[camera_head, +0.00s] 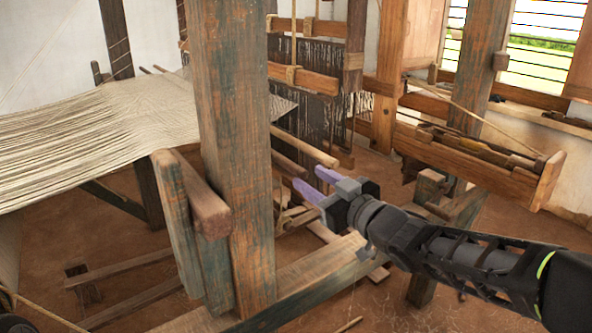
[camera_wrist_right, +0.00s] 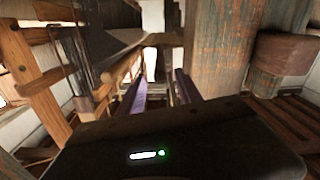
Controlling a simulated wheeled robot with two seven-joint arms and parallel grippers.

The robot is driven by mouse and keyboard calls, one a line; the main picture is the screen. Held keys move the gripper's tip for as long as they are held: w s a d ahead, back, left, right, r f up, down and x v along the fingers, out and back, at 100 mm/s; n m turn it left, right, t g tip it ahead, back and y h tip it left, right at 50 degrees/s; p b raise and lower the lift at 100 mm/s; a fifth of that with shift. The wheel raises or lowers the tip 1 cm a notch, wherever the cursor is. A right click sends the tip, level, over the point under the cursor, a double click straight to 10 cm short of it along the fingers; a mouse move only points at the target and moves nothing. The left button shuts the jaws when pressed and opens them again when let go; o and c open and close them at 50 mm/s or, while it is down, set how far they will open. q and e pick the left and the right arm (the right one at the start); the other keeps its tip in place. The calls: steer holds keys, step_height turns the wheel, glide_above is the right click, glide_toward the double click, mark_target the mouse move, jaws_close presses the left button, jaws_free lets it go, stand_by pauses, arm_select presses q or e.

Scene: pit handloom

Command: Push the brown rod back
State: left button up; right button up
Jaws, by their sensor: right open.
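A brown rod (camera_head: 303,146) sticks out from behind the thick blue-brown post, and its blunt end points right toward the front. What I take to be this rod runs just left of the fingers in the right wrist view (camera_wrist_right: 119,76). My right gripper (camera_head: 316,182) is open, with its two purple fingers apart, and they also show in the wrist view (camera_wrist_right: 160,90). The fingers are just below and beside the rod's end in the head view. Nothing shows between them. I cannot tell whether a finger touches the rod. My left gripper is out of view.
The thick post (camera_head: 237,170) stands close to the left of my right gripper. Pale cloth (camera_head: 110,125) stretches across the left. A wooden trough (camera_head: 470,155) hangs at the right. A low beam (camera_head: 318,285) crosses below my right arm.

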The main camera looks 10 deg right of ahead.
mark_target(296, 169)
steer(key=x, duration=0.6)
steer(key=shift+w, duration=0.2)
jaws_close()
stand_by(1.2)
